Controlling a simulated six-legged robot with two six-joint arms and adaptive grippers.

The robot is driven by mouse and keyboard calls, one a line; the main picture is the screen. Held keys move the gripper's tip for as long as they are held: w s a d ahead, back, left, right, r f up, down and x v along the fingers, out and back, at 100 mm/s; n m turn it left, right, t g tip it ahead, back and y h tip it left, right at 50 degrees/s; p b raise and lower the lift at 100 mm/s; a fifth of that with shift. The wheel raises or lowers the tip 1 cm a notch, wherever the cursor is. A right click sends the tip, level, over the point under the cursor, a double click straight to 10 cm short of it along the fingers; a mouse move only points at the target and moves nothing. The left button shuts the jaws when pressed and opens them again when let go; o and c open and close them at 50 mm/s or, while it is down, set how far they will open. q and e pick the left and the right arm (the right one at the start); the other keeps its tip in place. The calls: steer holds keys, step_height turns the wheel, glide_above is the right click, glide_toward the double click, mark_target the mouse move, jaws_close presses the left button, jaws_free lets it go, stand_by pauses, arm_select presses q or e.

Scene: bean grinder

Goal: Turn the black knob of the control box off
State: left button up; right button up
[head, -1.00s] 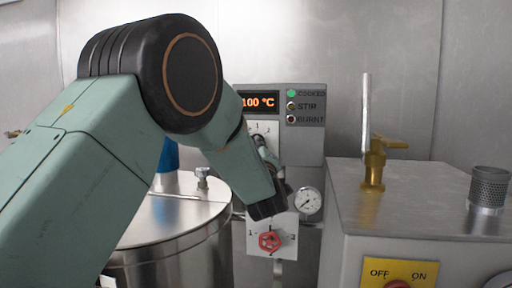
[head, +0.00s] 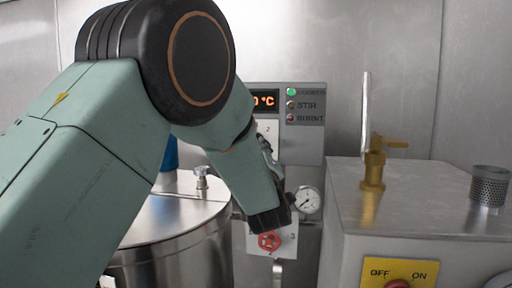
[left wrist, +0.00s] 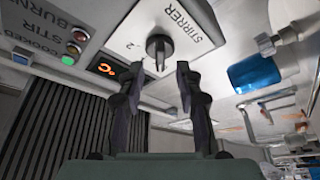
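The grey control box (head: 312,145) is on the back wall in the head view, with a lit orange display (head: 265,100). In the left wrist view its black knob (left wrist: 158,48) sits on a white plate marked STIRRER and 2. My left gripper (left wrist: 159,68) is open, its two fingers spread to either side just short of the knob, with nothing between them. In the head view my left arm hides the knob and most of this gripper (head: 268,155). My right gripper is not in view.
A steel pot (head: 175,235) stands at left. A steel machine (head: 420,200) with a brass valve (head: 374,165) and a yellow OFF/ON plate (head: 399,273) stands at right.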

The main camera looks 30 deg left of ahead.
arm_select(q)
steer(key=v, duration=0.4)
steer(key=shift+r, duration=0.1)
steer(key=shift+r, duration=0.1)
steer(key=w+a+r+m, duration=0.1)
steer(key=w+a, duration=0.3)
steer(key=w, duration=0.2)
steer(key=shift+r, duration=0.3)
steer(key=shift+w, duration=0.1)
steer(key=shift+d, duration=0.1)
